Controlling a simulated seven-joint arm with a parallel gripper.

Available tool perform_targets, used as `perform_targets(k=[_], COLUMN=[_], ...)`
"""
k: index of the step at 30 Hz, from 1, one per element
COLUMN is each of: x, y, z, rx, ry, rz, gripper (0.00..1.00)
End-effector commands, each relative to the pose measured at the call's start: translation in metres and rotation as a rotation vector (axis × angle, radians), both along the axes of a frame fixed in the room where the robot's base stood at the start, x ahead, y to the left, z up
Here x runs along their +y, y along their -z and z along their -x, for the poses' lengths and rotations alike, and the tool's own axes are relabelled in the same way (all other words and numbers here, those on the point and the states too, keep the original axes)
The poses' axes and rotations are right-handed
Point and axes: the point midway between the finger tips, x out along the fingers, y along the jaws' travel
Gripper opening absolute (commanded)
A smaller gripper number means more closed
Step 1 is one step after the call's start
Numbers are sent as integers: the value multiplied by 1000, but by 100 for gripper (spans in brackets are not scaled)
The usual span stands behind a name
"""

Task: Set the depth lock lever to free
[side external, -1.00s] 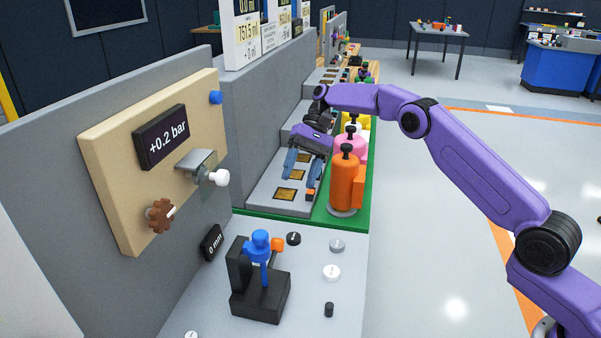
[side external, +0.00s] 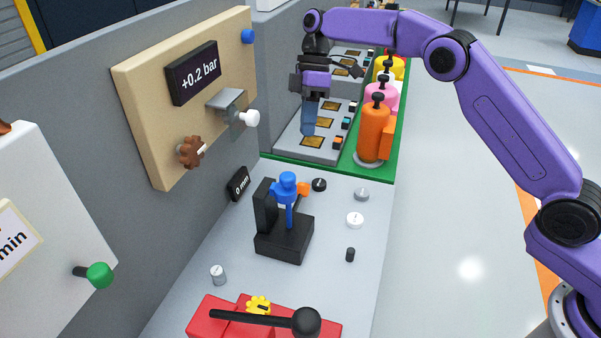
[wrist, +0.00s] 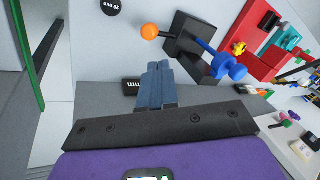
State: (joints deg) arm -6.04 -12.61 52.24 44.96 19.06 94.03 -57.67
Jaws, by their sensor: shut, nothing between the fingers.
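A black stand (side external: 283,240) on the grey bench carries a blue-knobbed post (side external: 288,182) with a small orange knob (side external: 303,188) at its side. I cannot tell for sure which part is the depth lock lever; no "free" marking is readable. A black display (side external: 238,184) beside it reads 0 mm. In the wrist view the orange knob (wrist: 151,32), the stand (wrist: 186,38) and the blue knob (wrist: 238,72) lie beyond my fingertips. My gripper (side external: 308,130) is shut and empty, pointing down above the gold-plated panel behind the stand, apart from it.
A beige panel (side external: 140,95) with a +0.2 bar display, brown wheel (side external: 191,152) and white-ended lever (side external: 248,118) stands left. An orange bottle (side external: 375,132) stands on the green strip right of my gripper. A red block (side external: 220,318) with a black lever (side external: 305,321) lies in front.

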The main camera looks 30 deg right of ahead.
Motion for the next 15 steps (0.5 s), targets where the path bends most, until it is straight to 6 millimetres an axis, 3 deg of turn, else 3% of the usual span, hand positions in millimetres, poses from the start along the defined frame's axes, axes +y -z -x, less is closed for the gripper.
perform_targets(k=[9, 15], x=[32, 41], y=[-20, -27], z=[16, 21], rx=[-232, -290], ry=[-716, -965], rz=[-34, -41], gripper=[0, 0])
